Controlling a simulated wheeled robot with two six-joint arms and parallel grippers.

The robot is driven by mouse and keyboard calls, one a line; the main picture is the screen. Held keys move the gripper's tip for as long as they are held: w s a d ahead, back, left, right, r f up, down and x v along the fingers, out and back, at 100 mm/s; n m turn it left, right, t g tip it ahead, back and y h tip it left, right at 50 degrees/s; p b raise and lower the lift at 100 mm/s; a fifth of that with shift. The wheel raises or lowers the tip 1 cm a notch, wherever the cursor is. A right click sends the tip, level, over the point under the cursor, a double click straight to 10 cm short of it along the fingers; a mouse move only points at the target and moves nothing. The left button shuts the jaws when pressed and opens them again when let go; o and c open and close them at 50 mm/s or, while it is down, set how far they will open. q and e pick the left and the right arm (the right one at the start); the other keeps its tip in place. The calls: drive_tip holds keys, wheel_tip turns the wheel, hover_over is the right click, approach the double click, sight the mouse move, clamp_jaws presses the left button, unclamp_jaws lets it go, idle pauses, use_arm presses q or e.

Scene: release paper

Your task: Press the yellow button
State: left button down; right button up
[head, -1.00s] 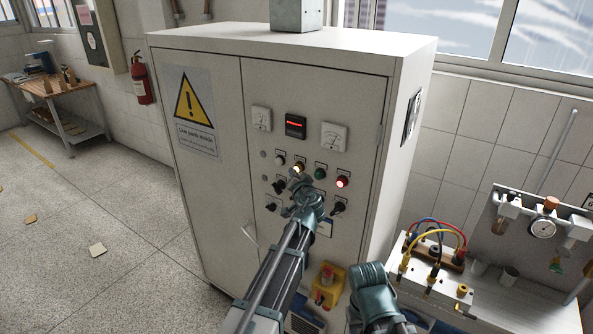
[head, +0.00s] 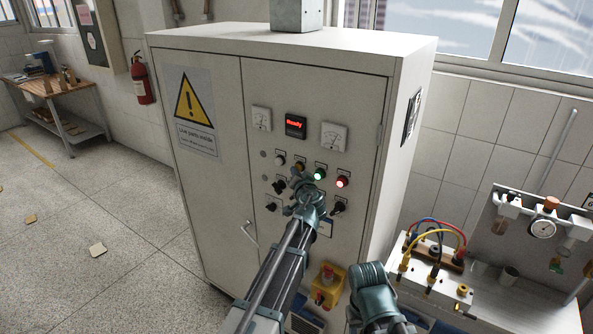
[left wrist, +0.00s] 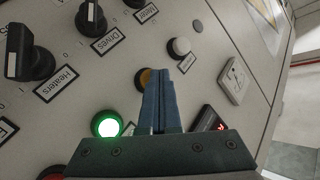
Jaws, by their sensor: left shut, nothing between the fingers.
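The yellow button (head: 299,164) is on the grey cabinet's front panel and looks dark amber, unlit. In the left wrist view the yellow button (left wrist: 144,77) shows partly behind my fingertips. My left gripper (head: 298,174) is shut and empty, its tips at the button. I cannot tell whether they touch it. The green button (head: 320,174) to its right glows, also in the left wrist view (left wrist: 106,124). The small display (head: 296,125) above reads "Ready" in red. Part of my right arm shows at lower centre; its fingers cannot be seen.
A white button (head: 280,160) and a glowing red button (head: 342,182) flank the row. Black rotary knobs (head: 339,207) sit below. A yellow box with a red knob (head: 327,284) is low on the cabinet (head: 215,230). A bench with hoses (head: 440,285) stands at right.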

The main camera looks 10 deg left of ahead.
idle(0.3)
use_arm(q)
drive_tip(key=shift+s+a, duration=0.25)
drive_tip(key=shift+s, duration=0.55)
drive_tip(key=s, duration=0.1)
drive_tip(key=s+a, duration=0.1)
drive_tip(key=s, duration=0.2)
drive_tip(key=shift+s+a, duration=0.35)
idle(0.4)
